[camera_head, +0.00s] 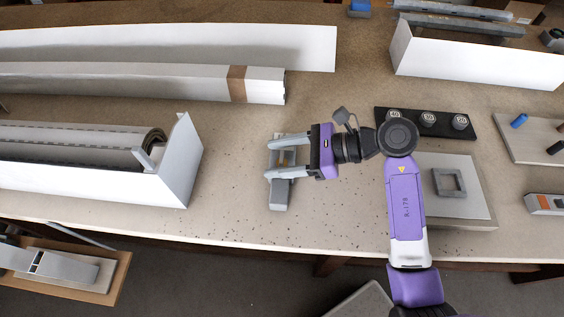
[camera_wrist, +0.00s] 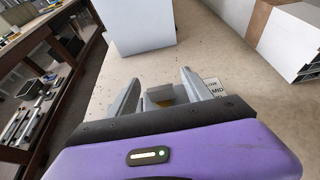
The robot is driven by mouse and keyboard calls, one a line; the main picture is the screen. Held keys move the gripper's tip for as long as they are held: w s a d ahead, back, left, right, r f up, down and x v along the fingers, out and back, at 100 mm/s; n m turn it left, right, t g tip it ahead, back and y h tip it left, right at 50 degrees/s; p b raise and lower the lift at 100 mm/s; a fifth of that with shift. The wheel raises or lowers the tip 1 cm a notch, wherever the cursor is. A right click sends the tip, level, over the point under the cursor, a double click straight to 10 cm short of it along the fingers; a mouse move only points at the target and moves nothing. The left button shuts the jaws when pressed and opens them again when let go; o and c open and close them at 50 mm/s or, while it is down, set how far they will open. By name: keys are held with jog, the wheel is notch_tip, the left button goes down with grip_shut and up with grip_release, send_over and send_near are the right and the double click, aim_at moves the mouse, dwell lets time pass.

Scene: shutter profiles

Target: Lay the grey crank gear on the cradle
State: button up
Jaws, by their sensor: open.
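A grey piece (camera_head: 280,195), seemingly the crank gear, lies on the worktop in the head view, with a small yellow-brown part near its middle. My gripper (camera_head: 271,158) is open over it, its two fingers pointing left, one on each side of its upper part. In the wrist view, grey and yellow parts (camera_wrist: 180,93) show between the fingers of my gripper (camera_wrist: 158,90). I cannot tell whether the fingers touch the piece. A raised square grey frame (camera_head: 448,182) on a light plate (camera_head: 470,205), right of my arm, looks like the cradle.
A white shutter box (camera_head: 95,180) stands left of my gripper, long profiles (camera_head: 150,82) behind it. A black strip with several round labelled pieces (camera_head: 428,122) lies behind the plate. A label card (camera_wrist: 213,90) lies near the gripper. The worktop's front edge is close.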

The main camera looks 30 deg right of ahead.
jog(key=shift+x, duration=1.15)
grip_shut()
jog(key=shift+r, duration=0.1)
